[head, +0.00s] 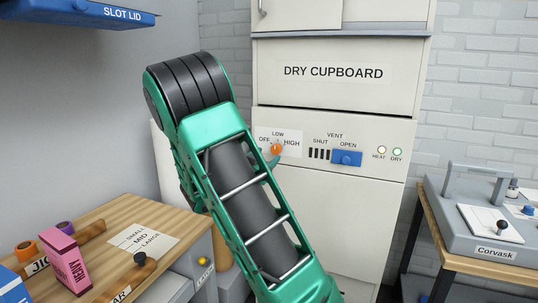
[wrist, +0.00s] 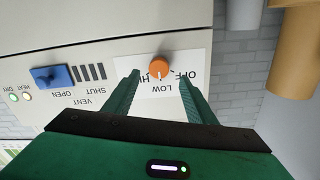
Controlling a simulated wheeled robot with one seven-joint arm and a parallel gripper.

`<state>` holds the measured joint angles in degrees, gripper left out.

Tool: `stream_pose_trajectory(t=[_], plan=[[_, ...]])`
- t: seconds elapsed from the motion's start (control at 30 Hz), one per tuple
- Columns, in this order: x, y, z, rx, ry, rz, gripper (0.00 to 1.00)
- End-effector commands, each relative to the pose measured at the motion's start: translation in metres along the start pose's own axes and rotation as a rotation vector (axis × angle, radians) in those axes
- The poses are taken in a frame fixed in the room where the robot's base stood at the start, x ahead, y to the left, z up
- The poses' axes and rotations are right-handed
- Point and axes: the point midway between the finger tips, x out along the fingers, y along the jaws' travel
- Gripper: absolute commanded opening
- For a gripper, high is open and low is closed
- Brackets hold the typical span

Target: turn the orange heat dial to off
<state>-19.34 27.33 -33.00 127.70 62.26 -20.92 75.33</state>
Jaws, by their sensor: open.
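The orange heat dial (head: 277,149) is on the white dry cupboard's (head: 345,185) front panel, among the labels OFF, LOW and HIGH. In the wrist view, which is upside down, the dial (wrist: 160,63) shows a pale pointer line that appears to face LOW. My gripper (wrist: 159,74) is open, with one green finger on each side of the dial's line and the dial ahead between the tips. I cannot tell whether the fingers touch it. In the head view my arm hides most of the gripper; a fingertip shows just below the dial.
A blue vent slider (head: 346,158) sits right of the dial, by OPEN. The heat lamp (head: 381,150) and dry lamp (head: 397,152) are farther right. A wooden bench (head: 112,219) with a pink box (head: 67,262) is at left. A grey Corvask machine (head: 480,225) stands at right.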

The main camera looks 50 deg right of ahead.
Motion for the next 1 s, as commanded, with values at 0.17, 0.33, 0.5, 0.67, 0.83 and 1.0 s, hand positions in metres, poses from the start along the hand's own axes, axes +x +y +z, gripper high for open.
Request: stream_pose_trajectory(t=[0.17,0.33,0.5,0.67,0.83,1.0], plan=[[0.034,0.003,-0.001,0.0,0.003,0.005,0.51],[0.055,0.002,-0.001,0.001,0.001,0.003,0.51],[0.065,0.002,-0.001,0.0,0.0,0.003,0.51],[0.067,0.002,-0.001,-0.001,0.0,0.003,0.51],[0.066,0.002,-0.001,-0.001,0.0,0.002,0.44],[0.066,0.002,-0.001,0.0,0.0,0.003,0.1]])
